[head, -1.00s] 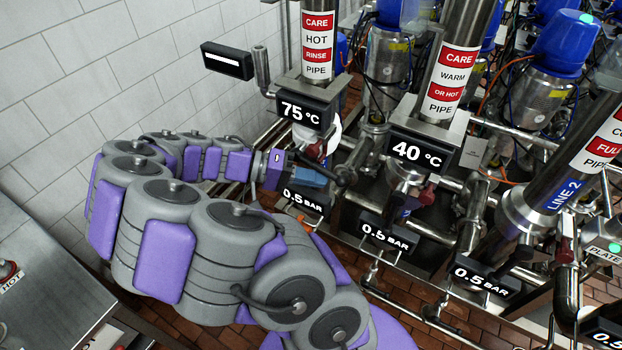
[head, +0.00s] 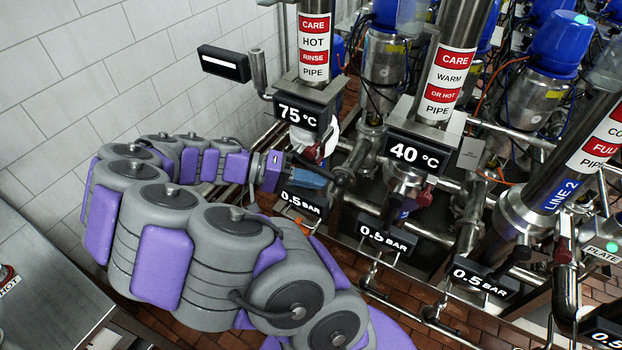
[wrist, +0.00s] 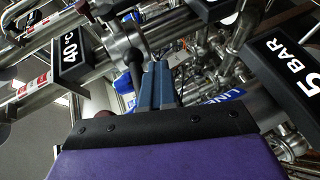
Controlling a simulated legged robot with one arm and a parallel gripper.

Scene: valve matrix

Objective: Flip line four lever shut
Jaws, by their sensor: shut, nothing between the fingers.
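My gripper (head: 322,178) reaches in from the left in the head view, its blue fingers pointing right, just below the 75 °C display. In the wrist view the blue fingers (wrist: 155,82) are closed together with nothing between them. A dark lever (wrist: 136,72) stands right beside the fingertips on their left; I cannot tell if they touch. In the head view a dark red valve handle (head: 318,151) sits just above my fingers. No line four label is readable, so I cannot tell for certain which lever is line four's, nor its position.
The 75 °C display (head: 299,113) and 40 °C display (head: 415,154) hang above. Pressure displays (head: 303,203) sit below, close to my gripper. A LINE 2 pipe (head: 560,195) stands at right. Pipes crowd the right side. A white tiled wall (head: 130,60) lies left, a metal table (head: 45,290) at lower left.

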